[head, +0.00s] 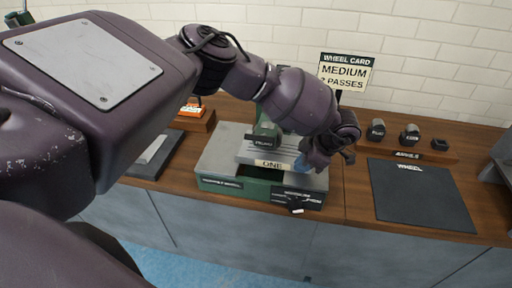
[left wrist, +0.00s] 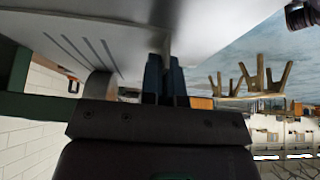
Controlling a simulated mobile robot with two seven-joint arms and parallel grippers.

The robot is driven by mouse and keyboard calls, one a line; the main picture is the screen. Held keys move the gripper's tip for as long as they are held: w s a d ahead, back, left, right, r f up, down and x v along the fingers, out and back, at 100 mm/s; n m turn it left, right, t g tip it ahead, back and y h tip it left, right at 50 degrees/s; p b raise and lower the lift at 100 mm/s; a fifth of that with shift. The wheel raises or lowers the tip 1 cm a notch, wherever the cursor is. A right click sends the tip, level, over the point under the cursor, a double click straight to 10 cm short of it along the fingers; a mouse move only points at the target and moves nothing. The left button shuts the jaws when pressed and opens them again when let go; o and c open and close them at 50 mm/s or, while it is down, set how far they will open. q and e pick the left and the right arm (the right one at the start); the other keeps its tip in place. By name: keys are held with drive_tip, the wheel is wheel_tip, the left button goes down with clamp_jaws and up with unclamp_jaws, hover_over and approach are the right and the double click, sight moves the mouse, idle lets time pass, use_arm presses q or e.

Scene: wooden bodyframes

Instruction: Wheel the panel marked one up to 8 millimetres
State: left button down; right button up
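The panel marked ONE (head: 268,164) is a light grey sheet lying on the green and grey wheeling machine (head: 219,183), its label facing me. The machine's dark-labelled head (head: 264,141) stands over the panel's rear part. My left gripper (head: 304,164) is at the panel's right end, its blue fingertips at the edge. In the left wrist view the blue fingers (left wrist: 165,80) are close together, with the panel's thin edge (left wrist: 168,32) between them. The exact contact is partly hidden. My right gripper is not in view.
Several dark anvils (head: 409,134) stand on a wooden rack at right. A dark mat marked WHEEL (head: 420,196) lies bare. An orange display (head: 191,110) and a dark tray (head: 157,155) are at left.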

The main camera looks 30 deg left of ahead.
use_arm(q)
drive_tip(key=shift+s+a+p, duration=0.2)
drive_tip(key=shift+a+p, duration=0.1)
drive_tip(key=shift+a, duration=0.4)
drive_tip(key=shift+s+a+p, duration=0.2)
drive_tip(key=shift+a+p, duration=0.2)
drive_tip(key=shift+a, duration=0.45)
drive_tip(key=shift+s+a+p, duration=0.2)
drive_tip(key=shift+a+p, duration=0.05)
drive_tip(key=shift+a, duration=0.3)
drive_tip(key=shift+s+a+p, duration=0.15)
drive_tip(key=shift+a+p, duration=0.1)
drive_tip(key=shift+a, duration=0.5)
